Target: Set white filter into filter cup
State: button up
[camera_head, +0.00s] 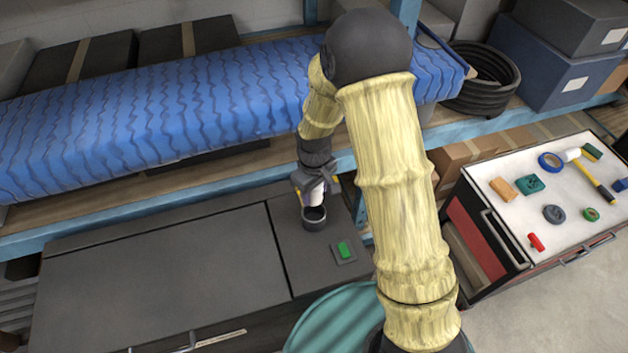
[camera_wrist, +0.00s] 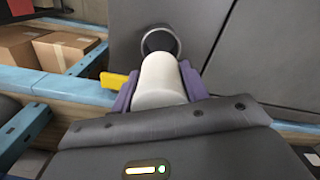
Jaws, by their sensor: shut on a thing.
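The white filter (camera_wrist: 160,80) is a pale cylinder with a rounded end, held between the purple-grey fingers of my gripper (camera_wrist: 158,92). In the head view the filter (camera_head: 316,199) shows as a small white piece under my gripper (camera_head: 317,186). The filter cup (camera_head: 314,222) is a dark round cup on the dark grey cabinet top. In the wrist view the cup (camera_wrist: 160,33) shows its grey ring rim and dark inside, just beyond the filter's far end. The filter overlaps the near rim in that view; I cannot tell whether they touch.
A green button (camera_head: 344,250) on a small plate lies right of the cup. A blue-covered roll (camera_head: 170,105) lies on the shelf behind. A tool cart (camera_head: 550,200) with several small items stands at right. The cabinet top (camera_head: 160,270) to the left is clear.

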jog(key=shift+s+r, duration=0.1)
jog(key=shift+s, duration=0.1)
jog(key=shift+w+f+b, duration=0.25)
jog(key=shift+f+b, duration=0.15)
jog(key=shift+f, duration=0.25)
jog(key=shift+s+a+f+b, duration=0.15)
jog(key=shift+s+f+b, duration=0.05)
jog(key=shift+f+b, duration=0.4)
jog(key=shift+d+f+b, duration=0.2)
jog(key=shift+f+b, duration=0.45)
jog(key=shift+f, duration=0.45)
jog(key=shift+f+b, duration=0.4)
jog(key=shift+f, duration=0.2)
jog(key=shift+f+b, duration=0.75)
jog(key=shift+f, duration=0.2)
